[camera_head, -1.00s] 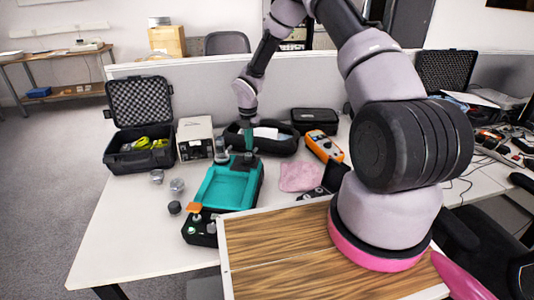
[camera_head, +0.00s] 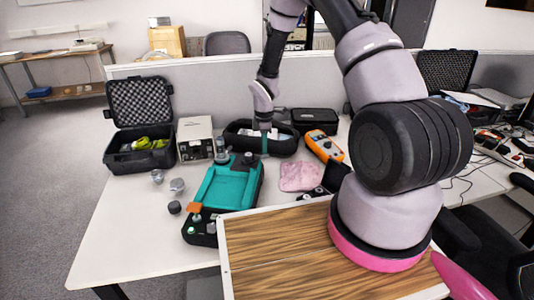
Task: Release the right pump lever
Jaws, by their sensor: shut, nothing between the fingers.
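The calibration device (camera_head: 228,190) is a black case with a teal tray, lying on the white table. At its back edge stand a grey upright cylinder (camera_head: 221,150) on the left and a small dark knob (camera_head: 248,158) on the right. The knob is likely part of the right pump lever; the lever's exact pose is too small to tell. My gripper (camera_head: 265,153) points down with teal fingers shut and empty. It is just right of the knob, near the device's back right corner; touching or apart cannot be told.
A black open pouch (camera_head: 284,147) lies close behind my gripper. A white box (camera_head: 195,139) and an open black case (camera_head: 125,161) stand left. An orange multimeter (camera_head: 323,146) and pink cloth (camera_head: 299,177) lie right. Several small metal weights (camera_head: 177,185) stand left of the device.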

